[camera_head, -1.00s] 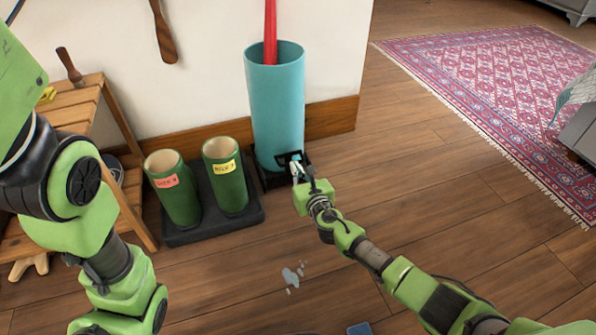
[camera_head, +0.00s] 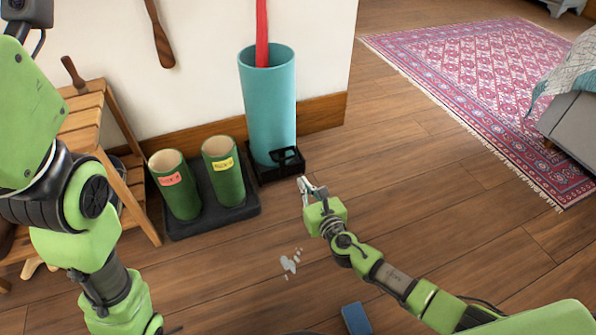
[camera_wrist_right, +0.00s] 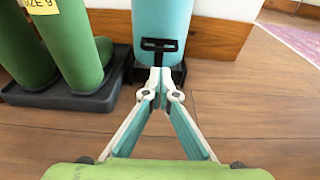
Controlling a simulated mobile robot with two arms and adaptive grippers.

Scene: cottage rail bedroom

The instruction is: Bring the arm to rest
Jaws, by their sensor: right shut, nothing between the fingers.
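My right gripper (camera_head: 312,188) is in the middle of the head view, in front of a tall teal cylinder (camera_head: 268,110) that stands in a black base (camera_head: 277,167). In the right wrist view its two teal-and-white fingers meet at the tips (camera_wrist_right: 160,78), shut and empty, with the black base and its handle-like piece (camera_wrist_right: 159,46) just beyond. The gripper looks apart from the base. My left arm comes down the left side of the head view; its gripper is not seen.
Two green boots (camera_head: 200,180) with labels stand in a dark tray (camera_head: 212,218). A wooden stool (camera_head: 85,125) is at the left. A pale spill (camera_head: 290,262) and a blue object (camera_head: 356,319) lie on the floor. A red patterned rug (camera_head: 480,90) is at the right; bare floor lies between.

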